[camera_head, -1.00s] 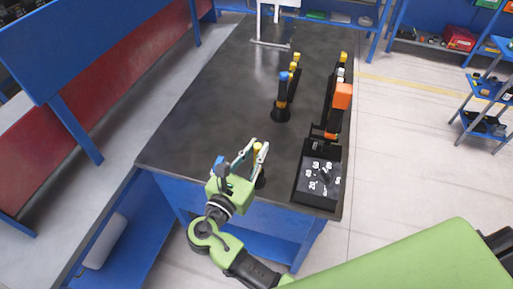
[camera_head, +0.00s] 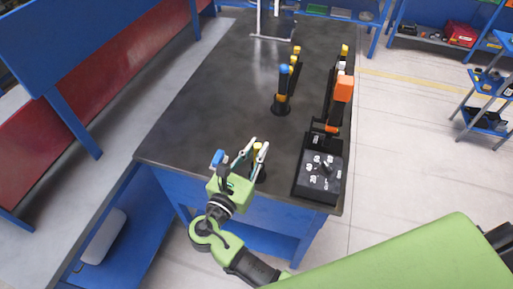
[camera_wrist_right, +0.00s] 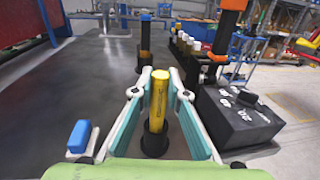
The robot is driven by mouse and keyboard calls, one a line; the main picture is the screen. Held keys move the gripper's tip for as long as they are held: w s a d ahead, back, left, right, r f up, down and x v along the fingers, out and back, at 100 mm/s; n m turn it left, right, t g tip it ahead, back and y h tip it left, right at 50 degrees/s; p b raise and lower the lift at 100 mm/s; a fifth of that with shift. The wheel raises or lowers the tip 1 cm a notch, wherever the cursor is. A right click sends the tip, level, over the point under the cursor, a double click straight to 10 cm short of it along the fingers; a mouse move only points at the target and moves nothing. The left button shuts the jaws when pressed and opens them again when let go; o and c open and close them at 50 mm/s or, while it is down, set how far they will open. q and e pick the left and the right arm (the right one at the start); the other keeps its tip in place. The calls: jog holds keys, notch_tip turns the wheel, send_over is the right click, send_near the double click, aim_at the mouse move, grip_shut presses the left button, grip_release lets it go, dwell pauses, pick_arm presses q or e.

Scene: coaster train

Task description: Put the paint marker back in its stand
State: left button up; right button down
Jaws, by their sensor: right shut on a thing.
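The yellow cylinder, which appears to be the paint marker (camera_wrist_right: 159,97), is upright between the fingers of my right gripper (camera_wrist_right: 161,82). My right gripper (camera_head: 258,144) is shut on it at the near edge of the dark table. The marker's yellow top (camera_head: 257,147) shows between the fingertips in the head view. Its lower end meets a black round cup (camera_wrist_right: 154,145), which looks like the stand. I cannot tell how deep the marker sits in it. The fingers hide part of the cup in the head view. My left gripper is not in view.
A blue-topped piece (camera_head: 217,157) stands just left of the gripper. A black box with white markings (camera_head: 320,176) is to the right. A black post with blue top (camera_head: 283,85) and a row with an orange block (camera_head: 343,88) stand farther back. The table's left side is clear.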

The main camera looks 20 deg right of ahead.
jog(key=shift+p, duration=0.35)
dwell(0.3)
jog(key=c, duration=1.9)
grip_release()
